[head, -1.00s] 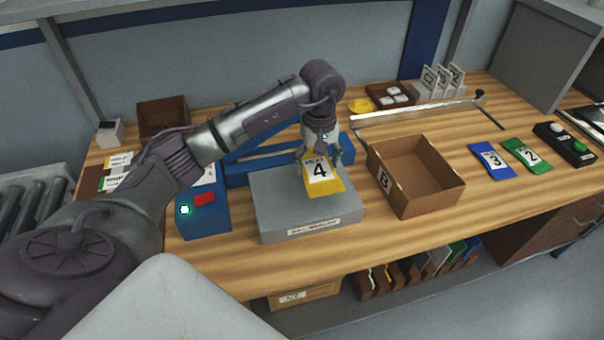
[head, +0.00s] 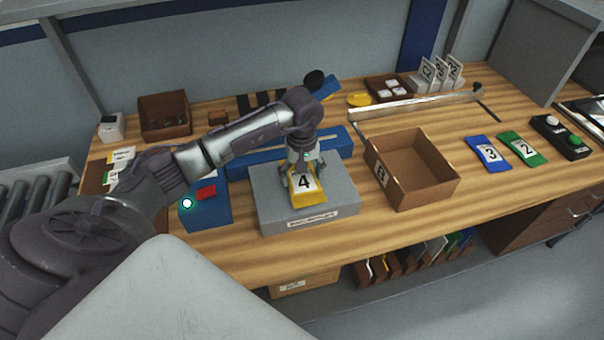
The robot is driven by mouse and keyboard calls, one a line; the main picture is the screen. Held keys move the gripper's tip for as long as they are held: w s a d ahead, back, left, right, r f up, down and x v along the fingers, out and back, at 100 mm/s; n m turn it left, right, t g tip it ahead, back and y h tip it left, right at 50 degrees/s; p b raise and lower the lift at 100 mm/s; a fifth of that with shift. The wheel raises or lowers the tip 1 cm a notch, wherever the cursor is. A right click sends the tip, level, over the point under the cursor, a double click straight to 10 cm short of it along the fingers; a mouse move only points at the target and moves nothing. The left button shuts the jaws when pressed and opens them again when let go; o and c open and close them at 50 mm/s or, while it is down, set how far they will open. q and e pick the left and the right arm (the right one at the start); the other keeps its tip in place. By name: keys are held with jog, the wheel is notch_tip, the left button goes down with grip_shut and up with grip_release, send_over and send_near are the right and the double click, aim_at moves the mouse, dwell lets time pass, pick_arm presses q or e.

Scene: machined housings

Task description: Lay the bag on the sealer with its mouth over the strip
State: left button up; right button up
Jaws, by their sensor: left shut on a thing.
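The yellow bag (head: 308,198) has a white label with a black 4. My left gripper (head: 301,166) is shut on its upper edge, and the fingers partly hide that edge. The bag hangs tilted at the grey platform (head: 270,208) of the sealer; I cannot tell whether its lower edge touches. The sealer's blue bar (head: 334,143) lies behind the gripper, and its blue box (head: 210,216) with a red switch and a lit lamp stands at the left. The arm and gripper hide part of the bar and any strip. My right gripper is not in view.
An open cardboard box (head: 423,195) marked B stands close to the sealer's right. A blue bag 3 (head: 477,145) and a green bag 2 (head: 515,142) lie farther right. A button box (head: 560,138) is at the far right. The wood in front of the sealer is clear.

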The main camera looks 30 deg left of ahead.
pick_arm(q)
jog(key=o, duration=1.1)
jog(key=shift+c, duration=0.2)
